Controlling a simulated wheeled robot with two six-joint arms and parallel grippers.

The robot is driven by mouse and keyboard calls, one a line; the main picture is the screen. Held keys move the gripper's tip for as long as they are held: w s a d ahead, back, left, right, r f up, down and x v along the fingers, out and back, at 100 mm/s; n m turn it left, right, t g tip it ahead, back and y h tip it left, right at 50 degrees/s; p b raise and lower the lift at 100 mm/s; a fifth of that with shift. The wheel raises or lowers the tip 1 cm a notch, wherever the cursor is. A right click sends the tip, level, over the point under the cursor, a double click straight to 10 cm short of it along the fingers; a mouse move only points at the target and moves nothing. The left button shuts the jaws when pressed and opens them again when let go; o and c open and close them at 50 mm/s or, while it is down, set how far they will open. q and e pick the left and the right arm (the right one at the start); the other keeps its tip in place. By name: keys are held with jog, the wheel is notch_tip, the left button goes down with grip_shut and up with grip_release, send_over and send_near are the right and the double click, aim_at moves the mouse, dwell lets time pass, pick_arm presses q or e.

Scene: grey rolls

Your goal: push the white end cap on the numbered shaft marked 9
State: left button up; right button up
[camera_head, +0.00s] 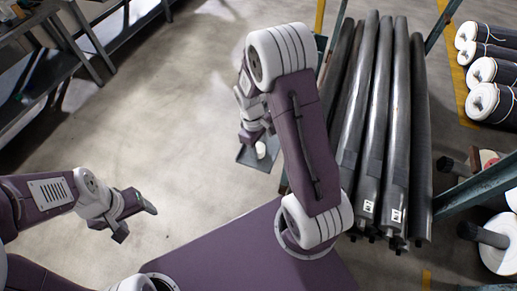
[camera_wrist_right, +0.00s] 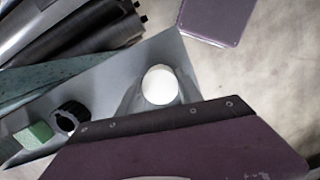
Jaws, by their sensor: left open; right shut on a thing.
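The white end cap (camera_head: 261,150) shows as a small white cylinder below my right gripper (camera_head: 255,138) in the head view. In the right wrist view it is a white disc (camera_wrist_right: 158,85) between grey fingers, and the right gripper is shut on it. The long dark grey shafts (camera_head: 377,110) lie side by side in a bundle to the right of my right arm. Two near ends carry small white labels (camera_head: 368,206); I cannot read a 9 on them. My left gripper (camera_head: 137,215) is open and empty over the floor at lower left.
A grey plate (camera_head: 247,156) lies under the right gripper; a black ring (camera_wrist_right: 69,117) and a green block (camera_wrist_right: 36,137) show on it in the wrist view. A green-blue rack post (camera_head: 470,192) stands right of the shafts. White-ended rolls (camera_head: 490,101) lie further right.

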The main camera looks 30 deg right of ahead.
aim_at(262, 150)
jog(key=r, duration=0.2)
jog(key=s+r, duration=0.1)
jog(key=r, duration=0.1)
jog(key=shift+d+r, duration=0.1)
jog(key=s+d+r+p, duration=0.1)
jog(key=s+r, duration=0.5)
jog(key=s, duration=0.4)
jog(key=shift+s+d, duration=0.15)
jog(key=shift+d, duration=0.15)
